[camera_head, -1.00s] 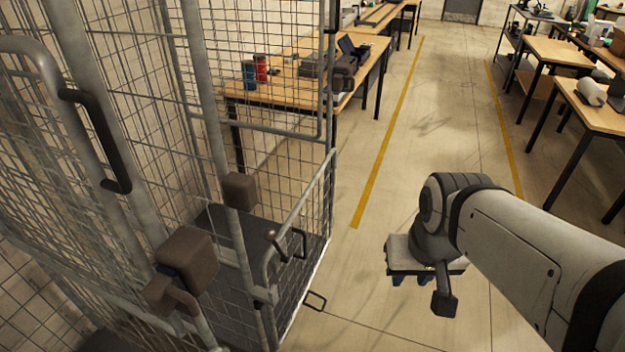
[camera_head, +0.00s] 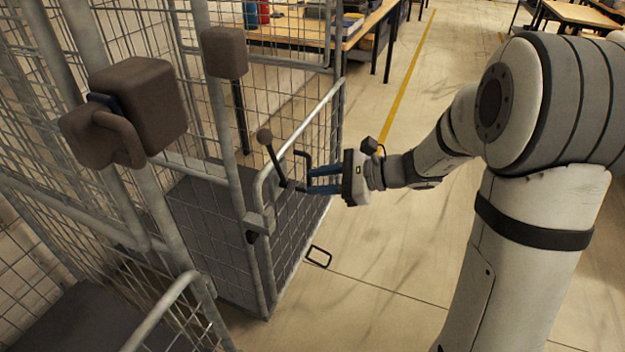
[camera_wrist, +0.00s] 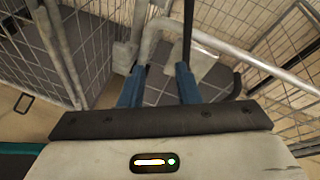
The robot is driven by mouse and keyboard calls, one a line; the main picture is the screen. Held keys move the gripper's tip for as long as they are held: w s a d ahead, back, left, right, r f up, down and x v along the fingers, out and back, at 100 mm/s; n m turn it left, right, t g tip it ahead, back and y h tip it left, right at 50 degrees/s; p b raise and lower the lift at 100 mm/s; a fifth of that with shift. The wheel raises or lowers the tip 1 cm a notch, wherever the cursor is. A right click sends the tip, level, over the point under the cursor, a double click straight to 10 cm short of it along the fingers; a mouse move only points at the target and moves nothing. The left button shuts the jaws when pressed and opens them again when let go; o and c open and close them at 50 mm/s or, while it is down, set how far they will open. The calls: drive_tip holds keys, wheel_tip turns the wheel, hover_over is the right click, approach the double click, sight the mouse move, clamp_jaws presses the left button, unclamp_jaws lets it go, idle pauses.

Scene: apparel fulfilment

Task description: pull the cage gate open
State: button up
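The cage gate (camera_head: 300,215) is a low grey mesh panel with a tubular top rail (camera_head: 312,118) on the front of the roll cage. A dark latch lever with a round knob (camera_head: 265,136) stands tilted at the rail, and a dark handle (camera_head: 303,155) sits just to its right. My gripper (camera_head: 309,181) has blue fingers, spread apart, pointing left at the gate close to the lever's lower end. In the wrist view the open fingers (camera_wrist: 158,85) straddle the view of the grey rail and metal bracket (camera_wrist: 128,55). I cannot tell whether they touch anything.
Brown blocks (camera_head: 224,52) sit on the cage posts. A second cage rail (camera_head: 165,305) is at lower left. A small dark loop (camera_head: 318,256) lies low by the gate's foot. A workbench (camera_head: 300,32) stands behind; the floor (camera_head: 390,250) to the right is clear.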

drive_tip(key=w+d+f+m+t+y+b, duration=0.25)
drive_tip(key=w+f+m+t+b, duration=0.45)
drive_tip(key=w+f, duration=0.45)
drive_tip(key=shift+m+h, duration=0.45)
drive_tip(key=shift+m, duration=0.15)
drive_tip(key=x, duration=0.2)
drive_tip(key=b+x, duration=0.1)
drive_tip(key=x, duration=0.2)
drive_tip(key=r+x, duration=0.1)
drive_tip(key=x, duration=0.1)
drive_tip(key=shift+w, duration=0.25)
clamp_jaws()
